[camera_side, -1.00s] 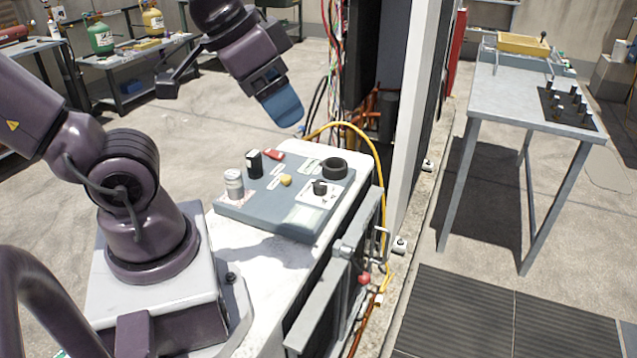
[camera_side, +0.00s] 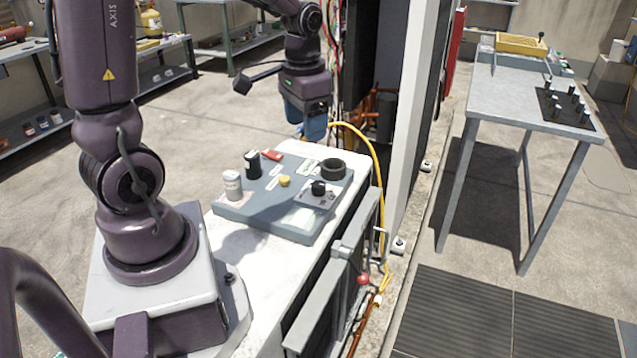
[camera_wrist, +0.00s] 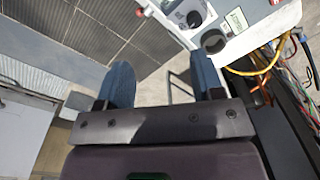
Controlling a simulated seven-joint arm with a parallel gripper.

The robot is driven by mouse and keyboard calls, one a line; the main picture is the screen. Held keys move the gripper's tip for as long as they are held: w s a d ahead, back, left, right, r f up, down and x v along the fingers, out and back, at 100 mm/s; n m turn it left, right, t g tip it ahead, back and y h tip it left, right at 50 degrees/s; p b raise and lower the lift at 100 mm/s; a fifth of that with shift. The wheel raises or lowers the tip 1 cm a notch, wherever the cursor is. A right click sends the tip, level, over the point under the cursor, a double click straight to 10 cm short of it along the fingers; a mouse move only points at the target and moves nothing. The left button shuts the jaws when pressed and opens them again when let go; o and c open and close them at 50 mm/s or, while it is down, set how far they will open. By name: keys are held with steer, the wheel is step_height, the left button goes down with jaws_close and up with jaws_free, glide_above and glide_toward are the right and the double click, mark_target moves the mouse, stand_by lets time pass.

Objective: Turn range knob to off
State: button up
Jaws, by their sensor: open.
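A black knob (camera_side: 318,188) stands on a pale square plate at the right of the grey panel (camera_side: 262,213). I take it for the range knob; its markings are too small to read. My gripper (camera_side: 314,132) points down with blue fingers, behind the panel's far edge and apart from the knob. In the wrist view my gripper (camera_wrist: 162,76) is open, with nothing between its fingers.
The panel also carries a black round cup (camera_side: 333,169), a yellow button (camera_side: 285,181), a black block (camera_side: 252,165), a white cylinder (camera_side: 232,185) and a red piece (camera_side: 271,155). A yellow hose (camera_side: 372,160) and the open cabinet's wires stand close on the right.

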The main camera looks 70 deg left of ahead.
steer(key=m, duration=0.2)
glide_above(318, 184)
steer(key=s+d, duration=0.2)
steer(key=s, duration=0.1)
step_height(318, 184, down, 8)
steer(key=r, duration=0.1)
steer(key=w+a+f+m, duration=0.1)
steer(key=w+a+m, duration=0.1)
steer(key=w+m, duration=0.1)
step_height(318, 184, down, 13)
steer(key=shift+r, duration=0.15)
steer(key=c, duration=0.9)
